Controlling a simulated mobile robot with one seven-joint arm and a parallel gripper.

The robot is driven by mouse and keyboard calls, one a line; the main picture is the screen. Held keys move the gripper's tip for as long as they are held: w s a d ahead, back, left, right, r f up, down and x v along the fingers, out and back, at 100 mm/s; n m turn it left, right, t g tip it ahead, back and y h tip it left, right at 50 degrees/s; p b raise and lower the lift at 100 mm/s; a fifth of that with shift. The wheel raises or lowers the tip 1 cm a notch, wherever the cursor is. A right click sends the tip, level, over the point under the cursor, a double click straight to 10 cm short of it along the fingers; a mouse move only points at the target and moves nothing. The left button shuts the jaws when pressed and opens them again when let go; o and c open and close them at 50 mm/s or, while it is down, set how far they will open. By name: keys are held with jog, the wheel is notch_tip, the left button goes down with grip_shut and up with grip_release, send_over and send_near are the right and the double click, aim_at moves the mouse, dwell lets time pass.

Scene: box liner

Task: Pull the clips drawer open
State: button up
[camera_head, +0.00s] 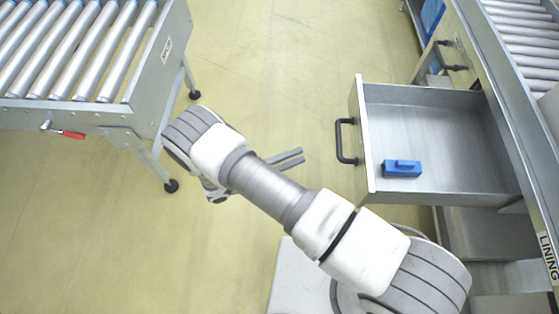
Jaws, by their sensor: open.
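The drawer (378,96) under the right-hand bench stands pulled out, its inside showing from above. Its front panel (361,125) faces left and carries a dark bar handle (340,141). A blue block-like object (402,169) lies inside near the front, and the rest of the drawer floor looks bare. I cannot read a label on the drawer. My gripper (301,157) is open and empty, its two grey fingers pointing right toward the handle. A gap of floor shows between the fingertips and the handle, and they do not touch. My arm hides the gripper's base.
A roller conveyor (75,50) on wheeled legs stands at the upper left, with a red-handled lever (68,134) on its side. Another roller line (525,40) runs along the right above the bench, whose edge is marked "LINING". Open yellowish floor (290,60) lies between them.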

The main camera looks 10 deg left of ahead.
jog(key=shift+v, duration=2.1)
jog(key=w+d+r+m+g+y, duration=0.2)
jog(key=d+r+m+g+y, duration=0.3)
jog(key=r+m, duration=0.65)
jog(key=w+d+r+m+g+y, duration=0.25)
jog(key=d+r+m+g, duration=0.45)
jog(key=r+m, duration=0.5)
jog(key=s+d+r+m+t+y, duration=0.4)
jog(key=s+d+r+m+y, duration=0.15)
jog(key=r+m, duration=0.35)
jog(key=s+d+r+m+t+y, duration=0.35)
jog(key=s+d+r+m, duration=0.2)
jog(key=m, duration=0.55)
notch_tip(320, 180, up, 23)
jog(key=a+p, duration=0.1)
jog(key=p, duration=2.1)
jog(key=shift+s+y, duration=0.2)
jog(key=shift+y, duration=0.15)
